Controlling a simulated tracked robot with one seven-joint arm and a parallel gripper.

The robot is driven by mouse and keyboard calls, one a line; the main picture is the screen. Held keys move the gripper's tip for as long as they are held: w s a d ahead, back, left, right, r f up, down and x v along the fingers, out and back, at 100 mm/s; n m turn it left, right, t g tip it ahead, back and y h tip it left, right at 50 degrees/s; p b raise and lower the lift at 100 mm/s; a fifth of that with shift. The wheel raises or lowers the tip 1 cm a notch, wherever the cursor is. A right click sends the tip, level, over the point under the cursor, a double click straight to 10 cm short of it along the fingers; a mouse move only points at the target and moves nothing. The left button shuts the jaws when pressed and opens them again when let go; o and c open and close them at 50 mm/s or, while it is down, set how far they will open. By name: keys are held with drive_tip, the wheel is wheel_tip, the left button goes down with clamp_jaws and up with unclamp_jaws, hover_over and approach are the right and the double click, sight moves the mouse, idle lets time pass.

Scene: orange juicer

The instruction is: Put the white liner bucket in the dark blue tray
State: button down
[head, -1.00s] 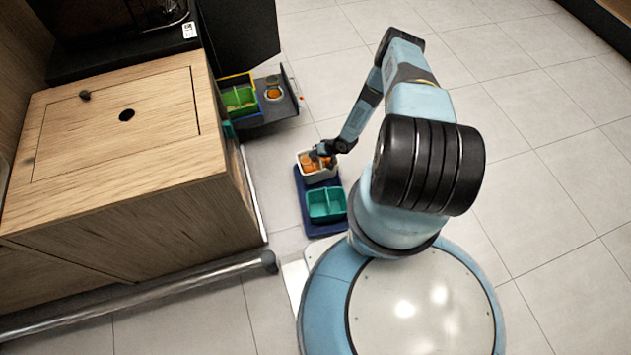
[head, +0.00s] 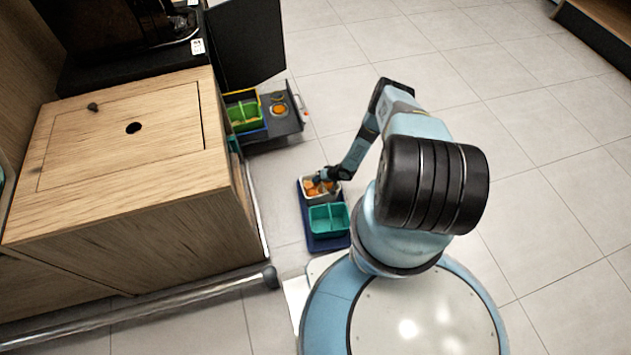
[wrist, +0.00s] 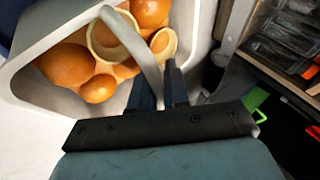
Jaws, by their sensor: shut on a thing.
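The white liner bucket (head: 334,197) holds several oranges and hollow orange halves. It is at the far end of the dark blue tray (head: 328,244), beside a teal divided box (head: 328,218) on the same tray. From the head view I cannot tell whether the bucket rests on the tray or is held just above it. My gripper (head: 322,177) reaches down to the bucket. In the wrist view my gripper (wrist: 160,80) is shut on the handle of the white bucket (wrist: 30,62), with oranges (wrist: 68,64) showing inside. The bucket's underside is hidden.
A wooden cabinet (head: 130,215) with a metal rail (head: 150,310) stands to the left. An open dark drawer (head: 280,122) behind holds a green box (head: 244,115) and a small round container with orange contents (head: 279,109). Tiled floor is free to the right.

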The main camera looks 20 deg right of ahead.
drive_tip(key=shift+s+f, duration=0.1)
drive_tip(key=shift+s, duration=0.05)
drive_tip(key=c, duration=1.1)
unclamp_jaws()
drive_tip(key=v, duration=1.2)
